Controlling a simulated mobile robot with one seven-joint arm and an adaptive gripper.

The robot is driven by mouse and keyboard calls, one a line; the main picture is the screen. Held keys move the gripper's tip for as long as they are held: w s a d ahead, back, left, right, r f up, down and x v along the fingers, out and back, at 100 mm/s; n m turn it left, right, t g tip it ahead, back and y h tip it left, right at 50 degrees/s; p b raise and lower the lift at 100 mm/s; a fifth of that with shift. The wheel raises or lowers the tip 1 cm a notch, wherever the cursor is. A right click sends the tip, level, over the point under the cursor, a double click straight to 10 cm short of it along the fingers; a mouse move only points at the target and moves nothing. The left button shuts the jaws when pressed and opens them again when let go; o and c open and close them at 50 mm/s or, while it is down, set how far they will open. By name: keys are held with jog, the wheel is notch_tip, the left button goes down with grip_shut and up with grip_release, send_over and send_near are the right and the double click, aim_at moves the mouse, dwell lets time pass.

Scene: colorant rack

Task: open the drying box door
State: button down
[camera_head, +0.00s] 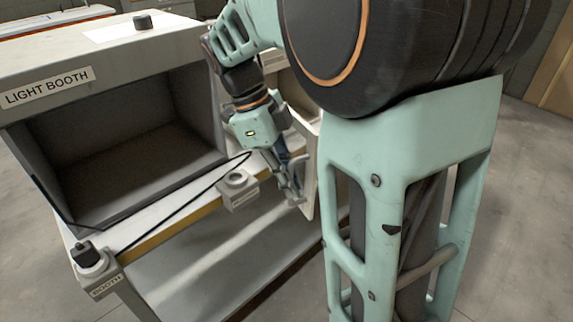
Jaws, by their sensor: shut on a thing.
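The drying box (283,78) stands to the right of the light booth, mostly hidden behind my arm. Its pale door (311,182) shows as a narrow panel standing out from the front of the box, so it looks partly open. My gripper (295,192) points down at the left side of this panel, near its lower part. It is shut on the door's handle, which is hardly visible between the fingers. How wide the door stands open is hard to tell, because my arm covers its right side.
The light booth (120,62) fills the left, with its dark hollow open to the front. A booth knob (90,258) is at lower left. Grey floor lies free at right.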

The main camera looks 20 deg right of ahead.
jog(key=shift+w+a, duration=0.1)
jog(key=shift+a, duration=1.05)
jog(key=c, duration=2)
grip_release()
jog(key=shift+c, duration=0.2)
jog(key=v, duration=1.2)
